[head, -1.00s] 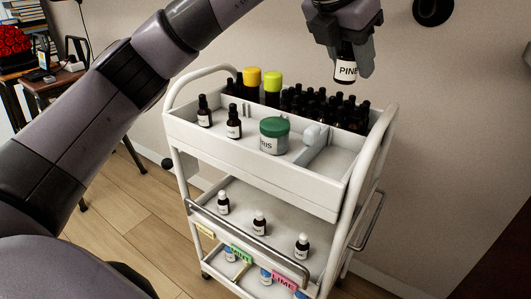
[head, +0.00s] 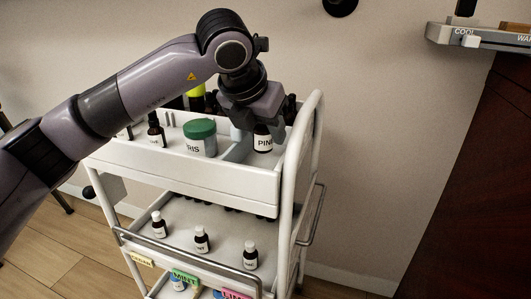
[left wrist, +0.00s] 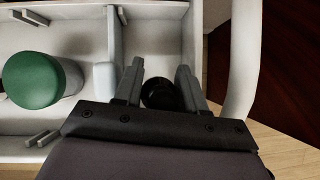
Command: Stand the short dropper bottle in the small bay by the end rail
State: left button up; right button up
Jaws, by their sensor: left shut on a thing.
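My left gripper (head: 260,123) is shut on a short dark dropper bottle (head: 264,138) whose white label starts with "PIN". The bottle is upright, within or just above the small bay (head: 256,160) at the right end of the top tray. In the left wrist view the dark bottle top (left wrist: 160,93) sits between the two fingers, over the bay floor (left wrist: 150,38). The white end rail (head: 301,140) rises to the right, apart from the gripper. I cannot tell whether the bottle's base touches the floor. My right gripper is not in view.
A low divider (left wrist: 115,45) bounds the bay on the left. Beyond it stand a green-lidded jar (head: 200,138) and a dark dropper bottle (head: 156,130). More dark bottles stand behind, partly hidden by my arm.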

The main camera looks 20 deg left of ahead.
aim_at(266, 149)
pick_arm(q)
notch_tip(266, 149, down, 4)
jog(key=shift+r+b, duration=0.1)
jog(key=shift+b, duration=0.5)
jog(key=shift+f, duration=0.2)
jog(key=shift+r, duration=0.1)
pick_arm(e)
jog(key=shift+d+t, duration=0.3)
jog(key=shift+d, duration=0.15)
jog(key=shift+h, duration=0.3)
pick_arm(q)
jog(key=shift+f, duration=0.25)
jog(key=o, duration=0.8)
jog(key=shift+r, duration=0.1)
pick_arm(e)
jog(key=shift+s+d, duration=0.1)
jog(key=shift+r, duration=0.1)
